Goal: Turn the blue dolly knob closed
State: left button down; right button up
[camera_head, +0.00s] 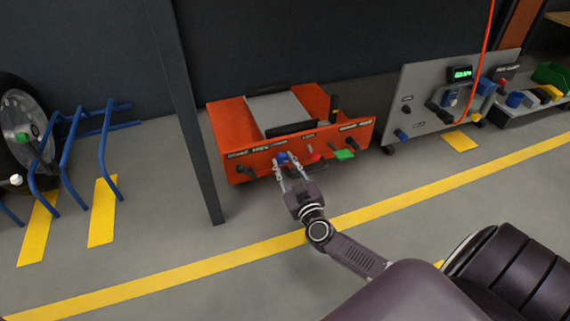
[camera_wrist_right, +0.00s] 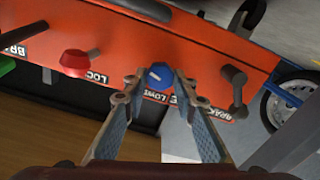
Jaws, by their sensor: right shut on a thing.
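The blue knob (camera_head: 283,157) sits on the front face of the orange dolly (camera_head: 226,122) in the head view. In the right wrist view the round blue knob (camera_wrist_right: 158,76) lies between my fingertips, with a light pointer mark on it. My right gripper (camera_head: 290,170) reaches the dolly's front face, and its fingers (camera_wrist_right: 152,88) are shut on the knob, one on each side. The label beside the knob is partly covered by the fingers. My left gripper is in neither view.
A red knob (camera_wrist_right: 75,62), a dark brake lever (camera_wrist_right: 236,88) and a green pedal (camera_head: 345,155) sit near the blue knob. A dark post (camera_head: 190,120) stands left of the dolly. A grey panel cart (camera_head: 420,90) stands to the right. The floor in front is clear.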

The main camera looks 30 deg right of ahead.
jog(key=shift+r+m+p, duration=0.1)
jog(key=shift+m+p, duration=0.9)
jog(key=shift+m, duration=0.1)
jog(key=m+p, duration=0.1)
jog(key=m, duration=0.2)
jog(key=shift+m+p, duration=0.3)
jog(key=shift+p, duration=0.05)
jog(key=m+p, duration=0.1)
jog(key=m, duration=0.3)
jog(key=shift+d+f+m, duration=0.1)
jog(key=shift+f+m, duration=0.1)
jog(key=shift+m, duration=2.3)
jog(key=o, duration=1.2)
jog(key=shift+c, duration=0.2)
